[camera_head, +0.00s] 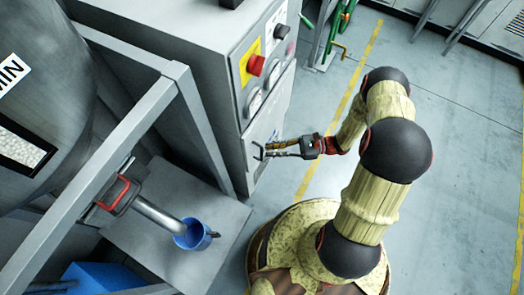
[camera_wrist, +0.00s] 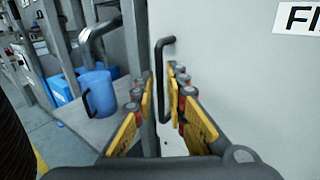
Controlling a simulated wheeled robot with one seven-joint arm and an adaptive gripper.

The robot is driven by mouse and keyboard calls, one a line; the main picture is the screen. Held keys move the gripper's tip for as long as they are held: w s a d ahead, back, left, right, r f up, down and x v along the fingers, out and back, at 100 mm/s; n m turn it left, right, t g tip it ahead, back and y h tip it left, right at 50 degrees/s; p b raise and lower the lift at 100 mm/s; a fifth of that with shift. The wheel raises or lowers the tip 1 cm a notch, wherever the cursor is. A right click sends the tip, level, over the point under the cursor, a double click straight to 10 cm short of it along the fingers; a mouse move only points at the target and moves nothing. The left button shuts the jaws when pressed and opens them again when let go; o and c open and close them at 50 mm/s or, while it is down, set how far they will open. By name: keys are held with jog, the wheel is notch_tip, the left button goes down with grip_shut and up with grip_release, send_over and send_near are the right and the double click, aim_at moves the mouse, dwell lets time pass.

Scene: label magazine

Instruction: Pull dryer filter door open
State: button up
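The dryer filter door is the pale panel (camera_wrist: 225,75) at the right of the wrist view, with part of a label reading "FI" at its upper right. It lies flat, with no visible gap. Its black bar handle (camera_wrist: 160,75) stands upright near the panel's left edge. My gripper (camera_wrist: 162,88) is open, with one yellow-padded finger on each side of the handle in the picture. I see no pad closed on the bar. In the head view my gripper (camera_head: 259,150) is at the cabinet's front face, and the handle is too small to make out there.
The grey cabinet (camera_head: 165,35) carries a red stop button (camera_head: 256,65) and dials above my gripper. A blue mug (camera_head: 194,235) stands under a metal spout on a grey surface to the left. It also shows in the wrist view (camera_wrist: 98,93). The floor at right is clear.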

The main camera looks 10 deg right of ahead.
aim_at(262, 151)
jog(key=shift+w+a, duration=0.15)
jog(key=shift+a, duration=2.05)
grip_shut()
jog(key=shift+d+b, duration=0.1)
jog(key=shift+b, duration=0.2)
